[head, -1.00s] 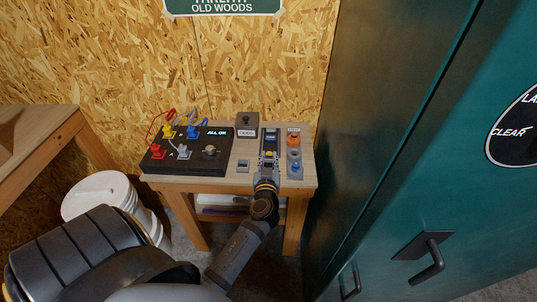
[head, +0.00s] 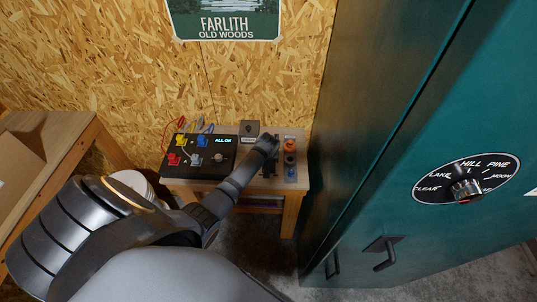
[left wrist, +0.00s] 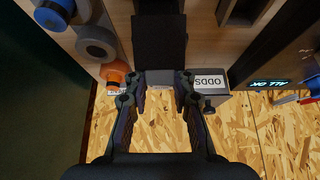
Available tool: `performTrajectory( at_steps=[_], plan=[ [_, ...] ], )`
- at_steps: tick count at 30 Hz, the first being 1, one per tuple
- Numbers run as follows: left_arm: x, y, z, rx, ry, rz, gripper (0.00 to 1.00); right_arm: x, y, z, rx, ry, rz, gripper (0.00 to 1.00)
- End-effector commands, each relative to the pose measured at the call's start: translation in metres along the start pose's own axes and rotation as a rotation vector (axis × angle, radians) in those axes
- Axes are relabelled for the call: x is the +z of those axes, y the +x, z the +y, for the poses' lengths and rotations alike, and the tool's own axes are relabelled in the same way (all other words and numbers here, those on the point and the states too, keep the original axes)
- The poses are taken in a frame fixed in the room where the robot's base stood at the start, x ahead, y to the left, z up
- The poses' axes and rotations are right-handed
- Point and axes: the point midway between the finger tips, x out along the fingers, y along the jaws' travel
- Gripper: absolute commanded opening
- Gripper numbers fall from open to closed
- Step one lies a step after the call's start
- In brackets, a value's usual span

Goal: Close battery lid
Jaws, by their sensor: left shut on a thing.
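A narrow dark device (head: 269,171) stands on the small bench between the black panel and the column of round knobs. My left arm and gripper hide most of it in the head view. My left gripper (head: 268,146) is over its far part. In the left wrist view a dark flat slab (left wrist: 158,38), which looks like the battery lid, reaches down between the fingertips. My left gripper (left wrist: 160,79) is shut on it, with a small grey face showing between the fingers. I cannot tell how far the lid is tilted. My right gripper is out of view.
A grey "ODDS" box (head: 249,130) is behind. An orange knob (head: 290,145) and other round parts stand close on the right. A teal cabinet (head: 365,190) fills the right side.

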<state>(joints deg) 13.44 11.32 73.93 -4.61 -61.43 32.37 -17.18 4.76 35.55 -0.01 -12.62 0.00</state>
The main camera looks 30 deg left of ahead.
Motion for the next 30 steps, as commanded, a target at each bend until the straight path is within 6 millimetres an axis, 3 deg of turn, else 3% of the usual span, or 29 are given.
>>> performTrajectory(
  at_steps=[8,21,30],
  plan=[
    [-0.009,0.021,0.001,0.002,-0.003,-0.259,0.0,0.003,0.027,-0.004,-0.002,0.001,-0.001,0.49],
    [-0.01,0.045,0.001,0.003,-0.002,-0.577,0.0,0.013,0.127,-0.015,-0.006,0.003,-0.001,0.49],
    [-0.011,0.048,0.001,0.002,-0.002,-0.681,0.0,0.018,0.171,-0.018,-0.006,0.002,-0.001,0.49]
  ],
)
